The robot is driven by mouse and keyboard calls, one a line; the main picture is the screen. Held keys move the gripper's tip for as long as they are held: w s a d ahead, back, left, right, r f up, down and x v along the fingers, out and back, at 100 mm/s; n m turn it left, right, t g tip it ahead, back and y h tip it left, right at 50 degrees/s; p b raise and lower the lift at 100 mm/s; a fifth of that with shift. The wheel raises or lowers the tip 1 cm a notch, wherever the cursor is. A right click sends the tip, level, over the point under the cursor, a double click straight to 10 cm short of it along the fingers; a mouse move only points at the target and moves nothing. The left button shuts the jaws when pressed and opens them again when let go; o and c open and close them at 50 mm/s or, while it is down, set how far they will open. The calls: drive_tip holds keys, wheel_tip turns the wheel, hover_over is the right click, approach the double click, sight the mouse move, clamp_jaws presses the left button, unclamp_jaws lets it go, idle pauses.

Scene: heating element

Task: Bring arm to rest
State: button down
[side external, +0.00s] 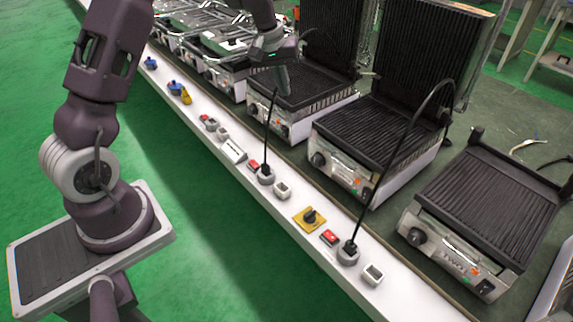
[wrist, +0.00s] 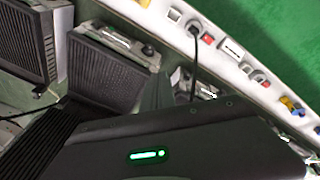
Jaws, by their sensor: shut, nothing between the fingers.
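My gripper (side external: 281,80) is in the upper middle of the side external view, pointing down above the front part of an open contact grill (side external: 300,92). Its fingers are shut with nothing held. In the wrist view the dark gripper body with a green light fills the lower middle, and the fingers (wrist: 160,92) show only in part. A gap between the fingertips and the grill cannot be judged.
More grills stand along the bench: an open one (side external: 375,135), a flat one (side external: 485,205) and several at the back left. A white rail (side external: 300,235) carries switches and sockets. Black cables (side external: 400,135) arch up from plugs. Green floor (side external: 215,240) is free.

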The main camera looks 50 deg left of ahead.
drive_tip(key=s+d+r+m+t, duration=0.2)
drive_tip(key=s+d+r+m, duration=0.3)
drive_tip(key=s+d+r, duration=1)
drive_tip(key=s+d+m, duration=0.3)
drive_tip(key=s, duration=1.4)
drive_tip(key=shift+s+m+t, duration=0.3)
drive_tip(key=shift+s+m, duration=0.1)
